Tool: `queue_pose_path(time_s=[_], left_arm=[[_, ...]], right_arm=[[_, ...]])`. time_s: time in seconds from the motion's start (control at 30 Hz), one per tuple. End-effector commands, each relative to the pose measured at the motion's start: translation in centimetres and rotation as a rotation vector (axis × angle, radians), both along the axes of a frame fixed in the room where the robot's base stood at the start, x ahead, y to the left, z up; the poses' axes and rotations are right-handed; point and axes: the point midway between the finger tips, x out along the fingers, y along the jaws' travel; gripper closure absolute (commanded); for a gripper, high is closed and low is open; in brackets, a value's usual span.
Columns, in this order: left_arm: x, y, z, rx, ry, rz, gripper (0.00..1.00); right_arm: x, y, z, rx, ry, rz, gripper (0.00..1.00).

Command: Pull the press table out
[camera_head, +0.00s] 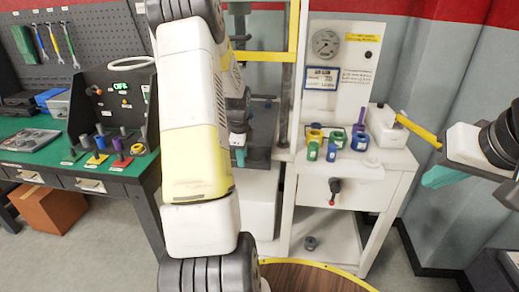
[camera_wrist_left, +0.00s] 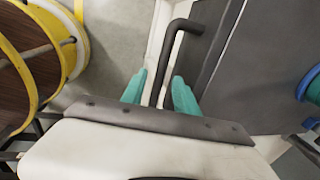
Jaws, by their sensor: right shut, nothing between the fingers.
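The press table is a dark grey slab (camera_wrist_left: 265,60) at the right of the left wrist view. Part of it shows in the head view (camera_head: 262,128) inside the press frame, partly behind my left arm. A black bent bar handle (camera_wrist_left: 172,48) runs beside the slab. My left gripper (camera_wrist_left: 158,90) is open, with one teal finger on each side of the handle's lower end and a gap visible. In the head view, only a bit of my left gripper (camera_head: 238,147) shows. My right gripper (camera_head: 442,177) is shut and empty at the far right, away from the press.
A white bench (camera_head: 370,185) right of the press carries several green, blue and yellow rings. A gauge panel (camera_head: 337,60) stands behind it. A green-topped table (camera_head: 100,170) with tools is at the left. A yellow-rimmed brown round surface (camera_head: 310,277) is low in front.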

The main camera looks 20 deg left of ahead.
Motion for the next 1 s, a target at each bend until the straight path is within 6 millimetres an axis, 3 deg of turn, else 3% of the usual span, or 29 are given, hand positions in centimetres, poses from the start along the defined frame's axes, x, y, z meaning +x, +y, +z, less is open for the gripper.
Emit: queue_pose_path(time_s=[0.33,0.53,1.0], left_arm=[[0.11,0.01,-0.46,0.0,-0.001,0.001,0.64],[0.11,0.01,-0.44,0.0,-0.001,0.001,1.0],[0.12,0.01,-0.41,0.0,-0.001,0.001,1.0]], right_arm=[[0.0,0.0,0.0,0.0,0.0,0.0,1.0],[0.0,0.0,0.0,0.0,0.0,0.0,1.0],[0.0,0.0,0.0,0.0,0.0,0.0,1.0]])
